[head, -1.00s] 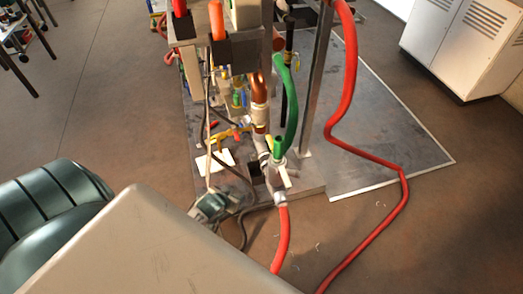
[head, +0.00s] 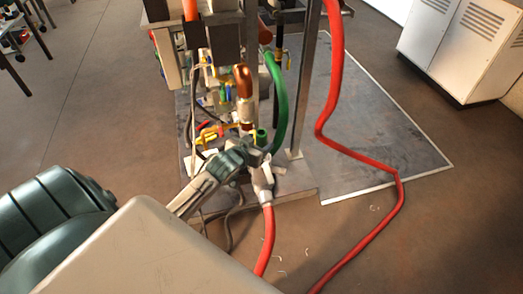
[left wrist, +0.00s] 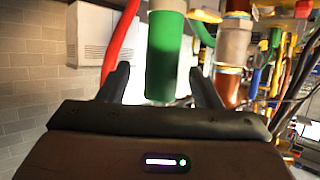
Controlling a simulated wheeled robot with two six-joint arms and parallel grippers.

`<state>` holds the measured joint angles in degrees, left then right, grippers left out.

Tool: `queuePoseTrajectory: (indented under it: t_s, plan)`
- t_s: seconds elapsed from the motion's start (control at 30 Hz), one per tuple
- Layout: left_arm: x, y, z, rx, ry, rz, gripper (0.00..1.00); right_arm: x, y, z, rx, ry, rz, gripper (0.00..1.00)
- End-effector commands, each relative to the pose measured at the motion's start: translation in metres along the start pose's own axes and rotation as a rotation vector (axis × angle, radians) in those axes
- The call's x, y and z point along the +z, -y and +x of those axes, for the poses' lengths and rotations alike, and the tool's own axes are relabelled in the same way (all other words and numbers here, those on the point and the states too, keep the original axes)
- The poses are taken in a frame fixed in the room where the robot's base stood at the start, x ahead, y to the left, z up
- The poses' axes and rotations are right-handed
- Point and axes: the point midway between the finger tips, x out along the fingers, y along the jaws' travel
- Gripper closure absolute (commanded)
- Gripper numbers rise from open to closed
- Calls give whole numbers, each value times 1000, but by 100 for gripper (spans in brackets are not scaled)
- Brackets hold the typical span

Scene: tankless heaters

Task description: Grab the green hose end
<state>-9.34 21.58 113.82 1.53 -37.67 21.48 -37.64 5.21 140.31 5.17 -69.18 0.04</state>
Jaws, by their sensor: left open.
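The green hose (head: 281,105) curves down the right side of the heater stand in the head view. A short green end piece (head: 261,137) stands upright above a grey valve, beside my left gripper (head: 243,157). In the left wrist view, the green end (left wrist: 166,60) hangs between the two dark fingers of my left gripper (left wrist: 160,85), with a visible gap on each side. The left gripper is open and not closed on anything. Its fingertips are hard to make out in the head view. My right gripper is not in view.
A red hose (head: 268,240) runs down from the grey valve (head: 262,177). A longer red hose (head: 335,80) loops over the floor at right. Copper and brass pipes (head: 244,85) stand close by. A metal post (head: 308,85) rises right of the green hose.

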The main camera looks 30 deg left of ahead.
Motion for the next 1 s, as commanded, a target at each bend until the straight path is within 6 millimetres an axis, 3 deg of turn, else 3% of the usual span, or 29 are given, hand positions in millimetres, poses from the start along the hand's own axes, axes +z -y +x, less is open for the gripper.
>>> queuePoseTrajectory:
  t_s: [0.3, 0.63, 0.9, 1.0]
  plan:
    - [6, 2, 44, 0, -1, -1, 41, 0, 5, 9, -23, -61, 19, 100]
    - [5, 2, 50, 0, -1, 0, 41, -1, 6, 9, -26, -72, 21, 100]
    - [5, 2, 50, 0, 0, 0, 94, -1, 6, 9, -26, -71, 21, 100]
    - [4, 2, 50, 1, -2, 0, 99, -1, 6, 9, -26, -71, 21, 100]
